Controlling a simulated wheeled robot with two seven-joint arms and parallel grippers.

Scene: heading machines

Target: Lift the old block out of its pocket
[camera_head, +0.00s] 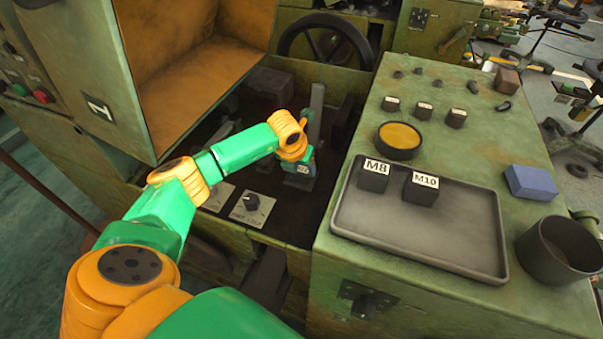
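My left arm reaches from the lower left into the dark open well of the green machine (350,195). My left gripper (301,178) points down at a small grey piece in the well, beside an upright grey bar (316,110). The wrist covers most of this spot, and I cannot tell whether the fingers are open or shut. The old block and its pocket are not clearly visible. Two dark blocks, labelled M8 (374,180) and M10 (421,192), stand on a grey tray (465,250) to the right. My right gripper is not in view.
A raised guard with an orange inside (190,75) stands left of the well, and a handwheel (325,38) behind it. The right bench top holds a yellow-filled round dish (399,148), several small labelled blocks, a blue block (531,183) and a dark cup (557,270). The tray's front is clear.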

